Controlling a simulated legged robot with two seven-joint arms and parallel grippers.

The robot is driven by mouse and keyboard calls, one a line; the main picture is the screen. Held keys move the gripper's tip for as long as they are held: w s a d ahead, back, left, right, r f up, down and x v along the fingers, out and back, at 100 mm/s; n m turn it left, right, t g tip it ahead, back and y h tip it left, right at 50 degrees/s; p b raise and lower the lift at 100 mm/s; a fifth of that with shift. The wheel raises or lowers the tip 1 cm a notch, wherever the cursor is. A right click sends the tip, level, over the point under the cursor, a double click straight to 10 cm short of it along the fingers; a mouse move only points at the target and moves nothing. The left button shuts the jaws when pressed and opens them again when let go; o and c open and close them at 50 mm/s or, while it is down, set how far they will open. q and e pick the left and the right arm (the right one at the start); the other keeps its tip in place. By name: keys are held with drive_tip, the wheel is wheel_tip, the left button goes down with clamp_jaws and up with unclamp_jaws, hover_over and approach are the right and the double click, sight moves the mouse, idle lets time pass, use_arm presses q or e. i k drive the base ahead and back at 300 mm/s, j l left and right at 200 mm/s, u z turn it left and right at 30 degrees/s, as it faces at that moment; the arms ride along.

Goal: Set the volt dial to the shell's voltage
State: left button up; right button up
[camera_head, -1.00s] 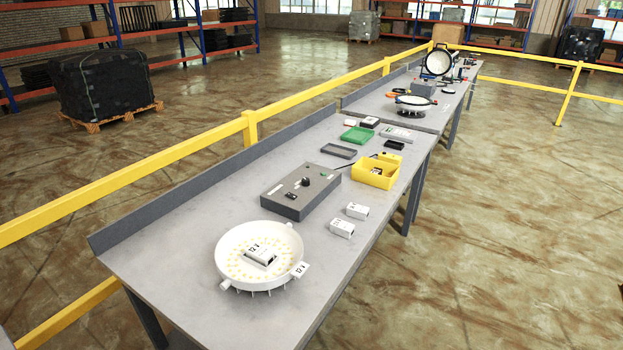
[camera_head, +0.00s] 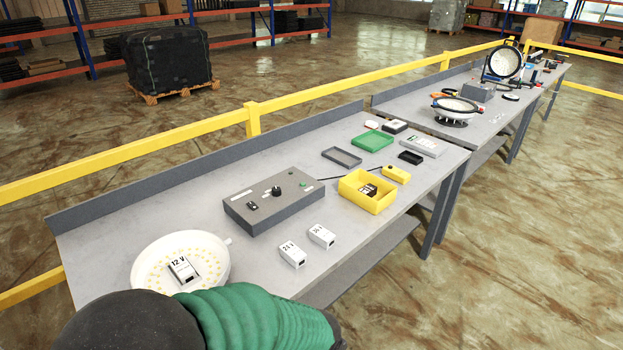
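A dark grey control box (camera_head: 272,198) lies on the grey workbench, with a black round dial (camera_head: 276,190) on its sloped top. The dial's setting is too small to read. In front of it to the left lies a white round shell (camera_head: 152,254) with rows of yellowish lamps. A white block marked 12 V (camera_head: 183,270) sits inside the shell. The tag on the shell's rim that showed earlier is now hidden by a green and black part of my arm at the bottom. Neither gripper's fingers show.
White blocks marked 24 V (camera_head: 292,254) and apparently 36 V (camera_head: 321,236) stand right of the shell. A yellow rail (camera_head: 150,133) runs behind the bench.

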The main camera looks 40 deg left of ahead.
sight(275, 192)
drive_tip(key=i+u, duration=0.25)
drive_tip(key=i, duration=0.25)
drive_tip(key=i+l+u, duration=0.25)
drive_tip(key=i, duration=0.2)
drive_tip(key=i+l+u, duration=0.25)
drive_tip(key=i, duration=0.2)
drive_tip(key=i+j, duration=0.05)
drive_tip(key=j, duration=0.05)
